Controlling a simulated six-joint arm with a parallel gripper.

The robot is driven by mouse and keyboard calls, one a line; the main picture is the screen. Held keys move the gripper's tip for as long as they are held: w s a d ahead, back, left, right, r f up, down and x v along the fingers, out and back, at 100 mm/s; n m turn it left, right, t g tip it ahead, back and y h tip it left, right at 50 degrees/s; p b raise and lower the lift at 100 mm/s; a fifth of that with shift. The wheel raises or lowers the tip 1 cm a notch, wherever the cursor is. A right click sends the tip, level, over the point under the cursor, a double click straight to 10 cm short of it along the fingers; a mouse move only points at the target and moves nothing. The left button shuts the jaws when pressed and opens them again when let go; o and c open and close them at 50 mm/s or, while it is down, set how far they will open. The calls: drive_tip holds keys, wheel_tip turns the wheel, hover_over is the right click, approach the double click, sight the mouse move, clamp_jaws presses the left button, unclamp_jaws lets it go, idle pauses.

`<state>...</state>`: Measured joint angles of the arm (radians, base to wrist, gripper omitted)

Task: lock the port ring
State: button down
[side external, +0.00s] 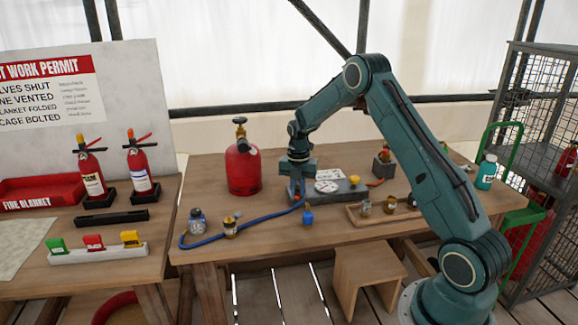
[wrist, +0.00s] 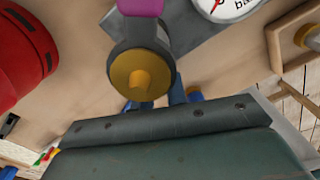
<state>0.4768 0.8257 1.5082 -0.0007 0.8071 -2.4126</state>
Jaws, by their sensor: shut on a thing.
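The grey block with two white dial gauges (side external: 341,187) lies on the wooden bench. My gripper (side external: 297,194) points down at its left end, with its blue fingers shut. In the wrist view a dark grey ring (wrist: 163,52) with a brass-coloured face (wrist: 140,75) sits right in front of my gripper (wrist: 155,99); I take it for the port ring. The fingers show partly behind it, so their contact is mostly hidden. A magenta part (wrist: 140,7) shows above the ring. The blue hose (side external: 237,231) runs along the bench up to the block's left end.
A red gas cylinder (side external: 243,168) stands close left of my gripper. A small blue item (side external: 307,217) stands just in front. A wooden tray (side external: 362,219) with brass fittings lies to the right. A brass fitting (side external: 230,228) and a blue-grey item (side external: 197,221) stand front left.

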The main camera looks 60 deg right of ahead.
sight(298, 195)
drive_tip(key=c, duration=1.4)
unclamp_jaws()
drive_tip(key=shift+r, duration=0.1)
wheel_tip(298, 195, up, 14)
